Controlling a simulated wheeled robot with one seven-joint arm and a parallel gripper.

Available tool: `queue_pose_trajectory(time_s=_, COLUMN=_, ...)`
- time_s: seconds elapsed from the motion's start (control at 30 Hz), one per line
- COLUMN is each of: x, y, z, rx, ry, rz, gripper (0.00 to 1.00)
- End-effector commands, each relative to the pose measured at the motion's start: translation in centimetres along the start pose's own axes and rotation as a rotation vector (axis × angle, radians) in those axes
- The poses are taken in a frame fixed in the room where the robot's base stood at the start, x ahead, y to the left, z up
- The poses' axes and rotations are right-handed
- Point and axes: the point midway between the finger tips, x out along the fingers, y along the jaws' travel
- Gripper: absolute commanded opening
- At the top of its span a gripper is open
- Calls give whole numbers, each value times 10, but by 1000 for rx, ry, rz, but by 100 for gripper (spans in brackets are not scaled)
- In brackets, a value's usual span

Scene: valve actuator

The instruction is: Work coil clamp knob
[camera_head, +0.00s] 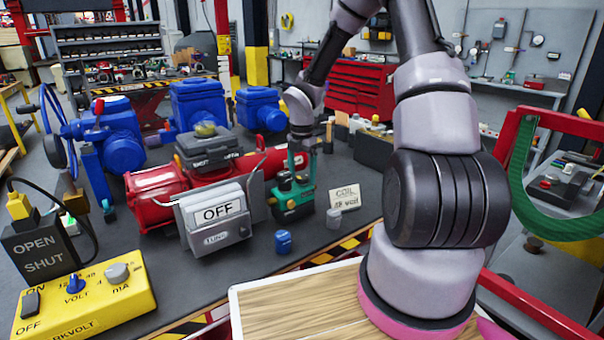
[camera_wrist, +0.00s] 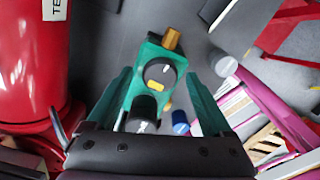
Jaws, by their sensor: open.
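A small green device (camera_head: 293,203) stands on the dark bench beside a white card (camera_head: 345,197) reading "COIL" and "volt". It also shows in the wrist view (camera_wrist: 150,58), with a round black knob (camera_wrist: 159,72) with a pale pointer mark, a black cylinder (camera_wrist: 142,108) and a brass-coloured fitting (camera_wrist: 172,39). I cannot tell for sure which part is the coil clamp knob. My gripper (camera_wrist: 158,74) is open, its two teal fingers on either side of the device in the wrist view. In the head view my gripper (camera_head: 298,160) is just above the device, partly hiding its top.
A grey box marked "OFF" (camera_head: 217,233) and a red cylinder (camera_head: 155,195) stand left of the device. A blue cap (camera_head: 283,242) and a grey cylinder (camera_head: 333,218) stand close in front. A yellow volt box (camera_head: 85,300) is at front left.

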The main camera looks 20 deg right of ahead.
Motion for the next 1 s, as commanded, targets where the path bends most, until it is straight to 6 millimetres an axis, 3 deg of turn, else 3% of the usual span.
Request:
queue_pose_trajectory(time_s=0.17, x=0, y=0, z=0, rx=0, ry=0, rz=0, gripper=85)
queue_pose_trajectory(time_s=0.27, x=0, y=0, z=0, rx=0, ry=0, rz=0, gripper=54)
queue_pose_trajectory(time_s=0.4, x=0, y=0, z=0, rx=0, ry=0, rz=0, gripper=1)
queue_pose_trajectory(time_s=0.73, x=0, y=0, z=0, rx=42, ry=-1, rz=0, gripper=0)
queue_pose_trajectory(time_s=1.0, x=-1, y=0, z=0, rx=208, ry=-2, rz=0, gripper=0)
